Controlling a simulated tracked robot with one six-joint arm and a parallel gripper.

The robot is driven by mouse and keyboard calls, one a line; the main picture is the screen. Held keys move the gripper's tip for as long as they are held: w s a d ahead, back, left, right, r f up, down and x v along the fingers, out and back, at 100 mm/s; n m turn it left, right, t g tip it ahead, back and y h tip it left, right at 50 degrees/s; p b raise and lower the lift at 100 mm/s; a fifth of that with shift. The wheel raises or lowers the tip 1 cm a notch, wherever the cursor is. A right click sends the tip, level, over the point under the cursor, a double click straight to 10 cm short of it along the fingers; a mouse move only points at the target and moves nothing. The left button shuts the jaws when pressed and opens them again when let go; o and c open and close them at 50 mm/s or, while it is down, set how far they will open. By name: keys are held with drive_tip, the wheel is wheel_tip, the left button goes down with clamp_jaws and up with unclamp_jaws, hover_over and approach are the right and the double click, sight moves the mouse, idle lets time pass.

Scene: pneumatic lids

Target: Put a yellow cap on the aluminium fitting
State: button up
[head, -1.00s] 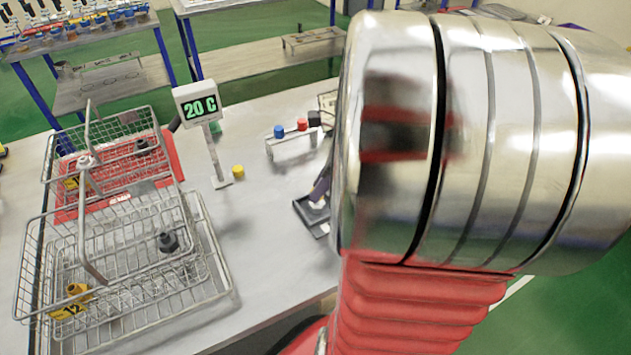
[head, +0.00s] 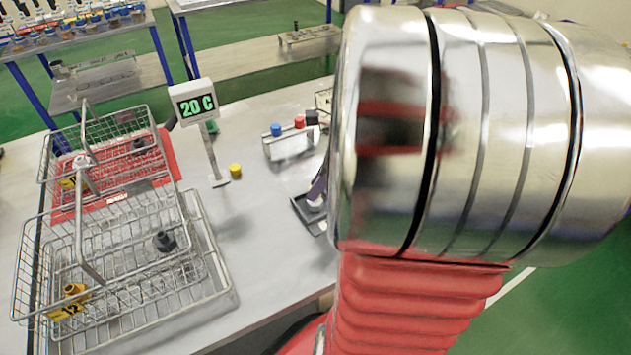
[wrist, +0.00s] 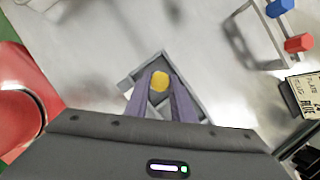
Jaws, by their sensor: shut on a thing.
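In the wrist view my gripper (wrist: 160,91) is shut on a yellow cap (wrist: 160,80), held between the tips of its purple fingers. The cap is over a grey square tray (wrist: 195,92). In the head view the same tray (head: 303,213) lies on the bench beside my arm, with a purple finger (head: 318,184) above it. A small pale round part (head: 315,205), perhaps the aluminium fitting, shows in the tray under the finger. Whether the cap touches it cannot be told. Another yellow cap (head: 235,169) stands on the bench near the display post.
A rack (head: 290,146) with blue, red and black caps stands behind the tray. A display post (head: 196,105) reads 20 C. Wire baskets (head: 215,290) and a red tray (head: 170,160) fill the left. The bench between baskets and tray is mostly clear.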

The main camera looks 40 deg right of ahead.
drive_tip(key=shift+f, duration=0.85)
idle(0.7)
drive_tip(key=o, duration=1.1)
drive_tip(key=shift+c, duration=0.2)
drive_tip(key=shift+o, duration=0.5)
drive_tip(key=o, duration=0.3)
drive_tip(key=shift+r, duration=0.1)
drive_tip(key=shift+r, duration=3.45)
